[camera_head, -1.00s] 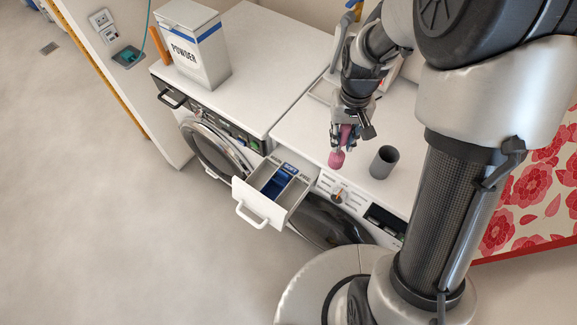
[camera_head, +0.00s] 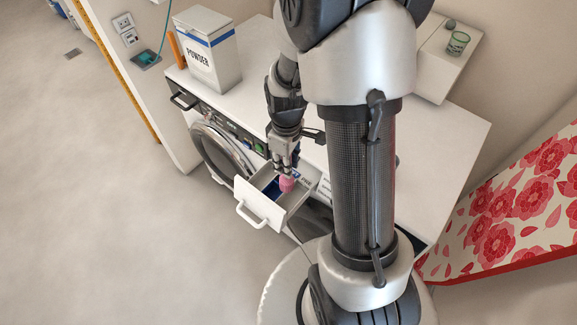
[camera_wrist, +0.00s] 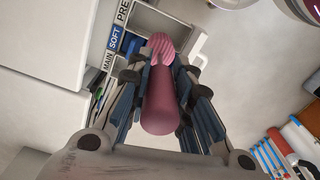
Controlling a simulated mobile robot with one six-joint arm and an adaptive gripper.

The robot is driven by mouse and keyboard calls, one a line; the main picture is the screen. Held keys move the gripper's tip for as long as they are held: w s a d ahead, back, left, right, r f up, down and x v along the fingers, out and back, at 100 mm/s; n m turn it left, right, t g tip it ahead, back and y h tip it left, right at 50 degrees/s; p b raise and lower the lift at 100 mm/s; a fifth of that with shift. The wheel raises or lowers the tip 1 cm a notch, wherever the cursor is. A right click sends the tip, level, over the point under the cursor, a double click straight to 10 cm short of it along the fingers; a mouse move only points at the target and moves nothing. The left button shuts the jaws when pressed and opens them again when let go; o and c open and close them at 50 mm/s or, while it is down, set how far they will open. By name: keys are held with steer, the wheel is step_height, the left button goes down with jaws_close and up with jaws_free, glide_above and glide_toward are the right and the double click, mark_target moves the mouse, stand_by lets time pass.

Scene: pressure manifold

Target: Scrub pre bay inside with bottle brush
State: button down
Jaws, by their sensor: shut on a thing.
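A pink bottle brush (camera_head: 287,184) hangs from my gripper (camera_head: 284,165), which is shut on it. In the wrist view the brush (camera_wrist: 161,100) lies between the fingers (camera_wrist: 159,82), its ribbed pink head pointing away. The white detergent drawer (camera_head: 258,207) is pulled out of the right-hand washer. Its bays are labelled MAIN, SOFT and PRE; the SOFT bay has a blue part (camera_wrist: 133,46). The PRE bay (camera_wrist: 150,22) lies beside it, next to the PRE label (camera_wrist: 122,12). The brush head overlaps the drawer near the PRE and SOFT bays; its depth is unclear.
A white POWDER box (camera_head: 208,55) stands on the counter at the back left. The floor at left is clear.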

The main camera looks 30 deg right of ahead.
mark_target(292, 179)
steer(key=shift+s+d+f+n, duration=0.45)
steer(key=shift+s+d+n, duration=0.1)
steer(key=shift+d, duration=0.15)
steer(key=shift+f+b, duration=3.35)
steer(key=shift+f, duration=0.75)
steer(key=shift+f+b, duration=0.35)
steer(key=shift+f, duration=0.05)
steer(key=shift+a, duration=0.1)
steer(key=a, duration=0.2)
steer(key=s+a, duration=0.1)
steer(key=a, duration=0.1)
steer(key=shift+s, duration=0.15)
stand_by(1.0)
steer(key=shift+d, duration=0.15)
